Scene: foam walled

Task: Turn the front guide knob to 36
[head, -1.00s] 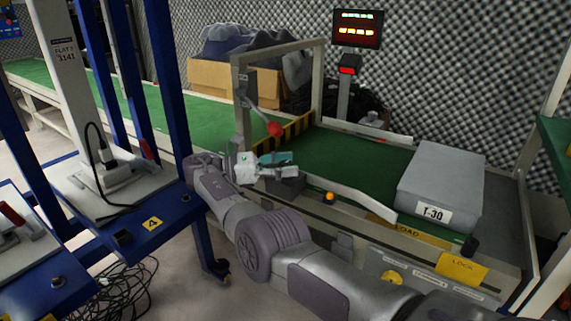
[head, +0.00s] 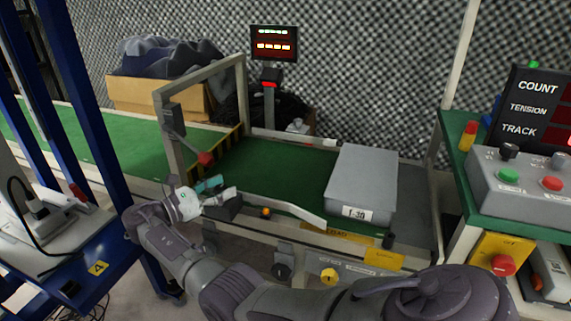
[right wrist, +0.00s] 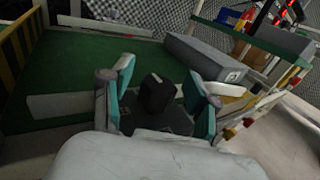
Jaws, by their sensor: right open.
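A black knob (right wrist: 157,93) on a dark block stands between the two teal-padded fingers of my right gripper (right wrist: 160,82) in the right wrist view. The fingers are spread with visible gaps on both sides of the knob. In the head view my right gripper (head: 220,189) is at the conveyor's front side, just over the dark block (head: 224,209); the knob itself is not clear there. A pale guide rail (head: 285,207) runs right from near the block. I cannot read any guide scale. My left gripper is not in view.
A red-tipped lever (head: 204,158) hangs from the frame close above my gripper. A display (head: 274,44) stands behind. A control box (head: 525,185) is at the right.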

